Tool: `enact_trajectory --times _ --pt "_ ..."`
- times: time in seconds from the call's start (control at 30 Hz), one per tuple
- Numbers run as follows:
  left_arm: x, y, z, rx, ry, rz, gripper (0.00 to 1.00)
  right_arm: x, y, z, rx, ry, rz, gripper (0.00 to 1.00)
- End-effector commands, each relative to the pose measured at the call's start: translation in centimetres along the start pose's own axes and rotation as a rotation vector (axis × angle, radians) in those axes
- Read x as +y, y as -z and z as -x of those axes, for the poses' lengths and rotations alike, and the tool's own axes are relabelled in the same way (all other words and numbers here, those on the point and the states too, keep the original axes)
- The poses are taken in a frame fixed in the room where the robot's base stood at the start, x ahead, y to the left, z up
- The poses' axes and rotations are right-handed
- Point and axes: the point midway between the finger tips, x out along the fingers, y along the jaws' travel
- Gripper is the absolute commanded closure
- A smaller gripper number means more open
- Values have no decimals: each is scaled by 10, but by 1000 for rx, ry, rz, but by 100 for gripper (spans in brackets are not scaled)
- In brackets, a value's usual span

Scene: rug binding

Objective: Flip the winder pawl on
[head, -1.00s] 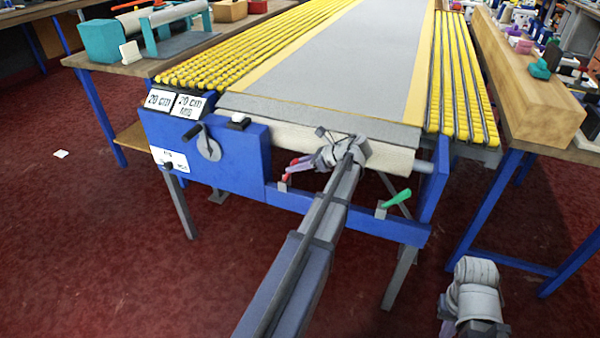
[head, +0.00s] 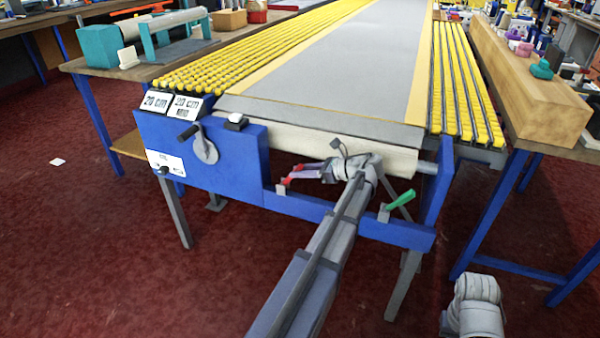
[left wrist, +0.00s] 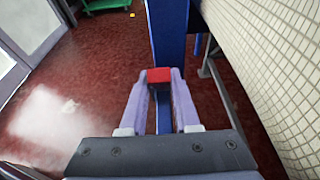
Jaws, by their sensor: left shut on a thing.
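My left gripper (head: 291,175) is at the blue front rail, below the cream roll. Its pale purple fingers are shut on a small red handle (head: 286,181). In the left wrist view, the red handle (left wrist: 159,75) sits between the fingertips (left wrist: 159,82), with the blue rail (left wrist: 166,30) behind it. A green lever (head: 402,200) stands tilted on the same rail, to the right of my arm. No label tells which lever is the winder pawl. My right gripper is not in view; part of my right arm shows at the bottom right.
The cream roll (head: 330,148) lies just above my left gripper. A wooden beam (head: 525,95) lies on the right table. Red floor in front is clear.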

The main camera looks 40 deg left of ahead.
Motion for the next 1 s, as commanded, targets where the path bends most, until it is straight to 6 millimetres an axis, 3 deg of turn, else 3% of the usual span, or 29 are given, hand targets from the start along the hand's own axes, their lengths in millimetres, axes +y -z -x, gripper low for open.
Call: enact_trajectory --times 0.13,0.17,0.4,0.73,1.0 --pt "1 2 1 7 -1 -1 100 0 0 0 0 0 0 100" --pt "1 2 1 7 -1 -1 68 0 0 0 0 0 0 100" --pt "1 1 1 4 0 0 41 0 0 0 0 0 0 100" --pt "0 0 7 2 1 -1 40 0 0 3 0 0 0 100" --pt "-1 -2 50 2 2 -1 40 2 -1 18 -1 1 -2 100"
